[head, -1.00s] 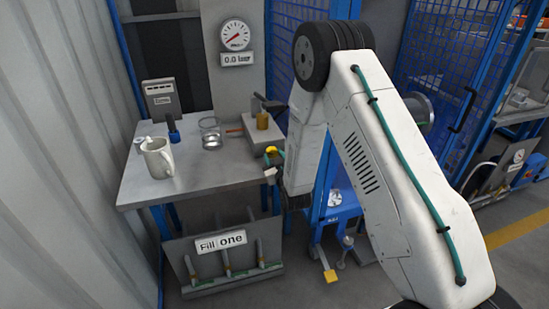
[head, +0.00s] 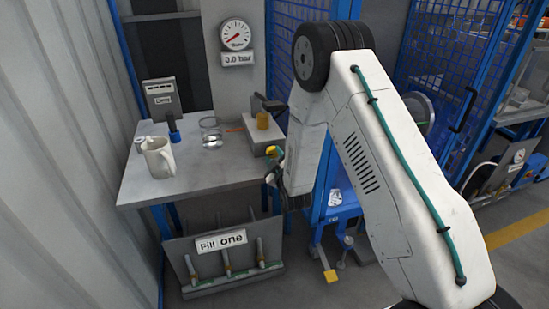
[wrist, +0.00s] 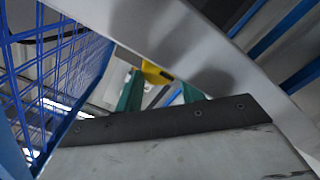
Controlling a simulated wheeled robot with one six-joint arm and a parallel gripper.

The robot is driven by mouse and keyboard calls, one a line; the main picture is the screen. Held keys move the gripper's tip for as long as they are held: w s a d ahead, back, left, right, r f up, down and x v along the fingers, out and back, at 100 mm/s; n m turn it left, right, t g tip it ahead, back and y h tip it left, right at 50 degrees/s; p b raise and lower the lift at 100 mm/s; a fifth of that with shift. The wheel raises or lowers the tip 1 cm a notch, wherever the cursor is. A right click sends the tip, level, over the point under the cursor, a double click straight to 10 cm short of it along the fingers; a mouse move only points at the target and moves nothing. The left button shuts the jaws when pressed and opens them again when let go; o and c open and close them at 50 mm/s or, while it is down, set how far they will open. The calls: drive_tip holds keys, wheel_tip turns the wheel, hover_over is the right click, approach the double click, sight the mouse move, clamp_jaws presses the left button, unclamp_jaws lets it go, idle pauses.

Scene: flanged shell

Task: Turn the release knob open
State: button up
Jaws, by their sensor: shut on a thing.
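The yellow release knob (head: 273,150) shows at the table's right front corner, beside the grey block. In the wrist view the yellow knob (wrist: 155,73) sits between the green fingertips of my gripper (wrist: 160,93). The fingers are closed on it. In the head view my gripper (head: 277,164) is small and partly hidden behind my own wrist. The knob's base and most of its sides are hidden, so its exact angle cannot be told.
The metal table (head: 190,178) holds a white mug (head: 158,158), a glass jar (head: 211,133), a blue-black tool (head: 174,131) and a grey block (head: 262,132) with a brass cylinder. The gauge display (head: 238,59) reads 0.0. Blue mesh fencing (head: 425,50) stands close at right.

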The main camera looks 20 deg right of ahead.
idle(0.3)
drive_tip(key=o, duration=1)
drive_tip(key=shift+c, duration=0.2)
